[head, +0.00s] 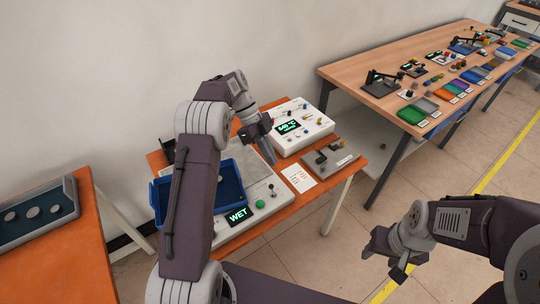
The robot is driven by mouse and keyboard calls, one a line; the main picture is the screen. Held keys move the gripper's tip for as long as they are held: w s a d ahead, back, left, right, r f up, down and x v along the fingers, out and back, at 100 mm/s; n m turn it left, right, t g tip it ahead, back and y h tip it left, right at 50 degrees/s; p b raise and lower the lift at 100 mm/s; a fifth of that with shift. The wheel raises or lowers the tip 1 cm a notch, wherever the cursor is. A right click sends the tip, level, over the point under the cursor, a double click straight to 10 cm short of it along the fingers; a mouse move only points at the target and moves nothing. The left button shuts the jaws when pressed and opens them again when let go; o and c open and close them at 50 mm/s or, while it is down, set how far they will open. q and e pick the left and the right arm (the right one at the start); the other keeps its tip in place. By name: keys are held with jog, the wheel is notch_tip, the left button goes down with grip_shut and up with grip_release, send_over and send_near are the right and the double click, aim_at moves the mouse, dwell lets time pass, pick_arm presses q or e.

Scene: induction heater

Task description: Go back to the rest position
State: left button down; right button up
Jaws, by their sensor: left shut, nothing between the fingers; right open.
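My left arm comes in from the lower left and stands over the orange table. My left gripper (268,148) is shut with nothing in it. It points down in front of the white box with a green display (303,127), above the machine that reads "WET" (240,215). I cannot tell whether its tips touch anything. My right gripper (384,258) is open and empty, over the floor at the lower right, clear of the tables. The rest position itself is not marked in view.
A grey plate with small fixtures (330,161) and a white paper (299,178) lie at right. A wooden table (345,72) with several parts stands behind. Another orange table (70,255) is at left.

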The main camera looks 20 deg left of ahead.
pick_arm(q)
jog(key=shift+a, duration=0.1)
dwell(0.4)
jog(key=s+d+r+m+y, duration=0.1)
jog(key=s+d+r, duration=0.35)
jog(key=r, duration=0.25)
jog(key=s+n+y, duration=0.2)
jog(key=s+n, duration=0.1)
jog(key=s, duration=0.3)
jog(key=s+a+f+n+t+y, duration=0.3)
jog(key=s+f+n, duration=0.6)
jog(key=n, duration=0.9)
jog(key=shift+s+a+f+t+p, duration=0.2)
jog(key=shift+a+f+t+p, duration=0.15)
jog(key=shift+a+f, duration=0.45)
